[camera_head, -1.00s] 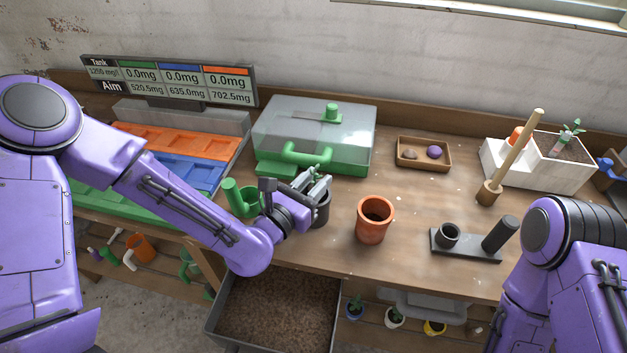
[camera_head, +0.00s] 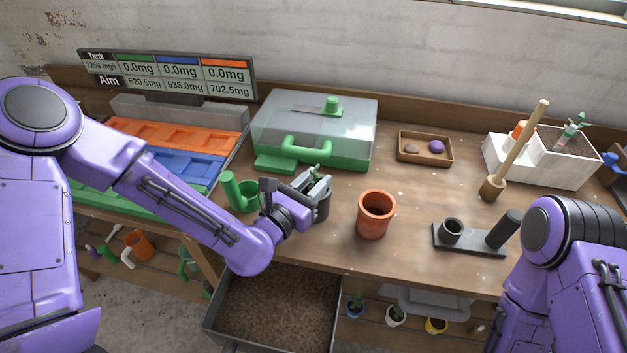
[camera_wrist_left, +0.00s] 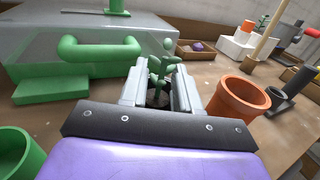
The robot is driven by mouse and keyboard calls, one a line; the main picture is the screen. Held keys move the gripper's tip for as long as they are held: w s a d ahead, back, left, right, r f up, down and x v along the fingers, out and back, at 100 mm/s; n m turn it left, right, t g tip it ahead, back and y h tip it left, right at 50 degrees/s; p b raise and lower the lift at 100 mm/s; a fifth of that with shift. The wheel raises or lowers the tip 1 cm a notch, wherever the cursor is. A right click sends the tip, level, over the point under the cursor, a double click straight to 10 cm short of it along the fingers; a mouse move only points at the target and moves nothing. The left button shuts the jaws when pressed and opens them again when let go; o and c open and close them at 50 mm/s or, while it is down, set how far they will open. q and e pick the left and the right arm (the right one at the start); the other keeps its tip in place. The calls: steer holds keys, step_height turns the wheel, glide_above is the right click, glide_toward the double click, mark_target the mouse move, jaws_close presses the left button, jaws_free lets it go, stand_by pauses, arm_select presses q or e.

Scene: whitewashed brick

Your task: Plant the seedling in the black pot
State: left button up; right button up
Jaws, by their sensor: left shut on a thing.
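The black pot (camera_head: 323,208) stands on the bench left of the orange pot, partly hidden by my left gripper. My left gripper (camera_head: 320,182) is over it, with its fingers at the pot's mouth. A green seedling (camera_wrist_left: 160,72) stands upright between the two fingers in the left wrist view, and they are shut on it. Dark material shows below its leaves; its lower end is hidden, so I cannot tell whether it touches the pot's bottom. My right arm (camera_head: 565,250) shows at the right edge; its gripper is out of frame.
An orange pot (camera_head: 376,214) stands close by on the right. A green-based clear-lidded box (camera_head: 315,130) is behind, and a green cup (camera_head: 245,196) at left. A soil bin (camera_head: 275,305) sits below the front edge. A white planter (camera_head: 535,165) stands at back right.

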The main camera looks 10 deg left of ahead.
arm_select(q)
steer(key=o, duration=1.1)
steer(key=shift+s+a, duration=0.1)
steer(key=shift+s, duration=0.1)
steer(key=v, duration=0.3)
steer(key=shift+s+r, duration=0.15)
steer(key=p+v, duration=0.6)
steer(key=p, duration=0.1)
steer(key=shift+s+a, duration=0.2)
steer(key=shift+s, duration=0.15)
steer(key=shift+s+f, duration=0.1)
steer(key=shift+f, duration=0.1)
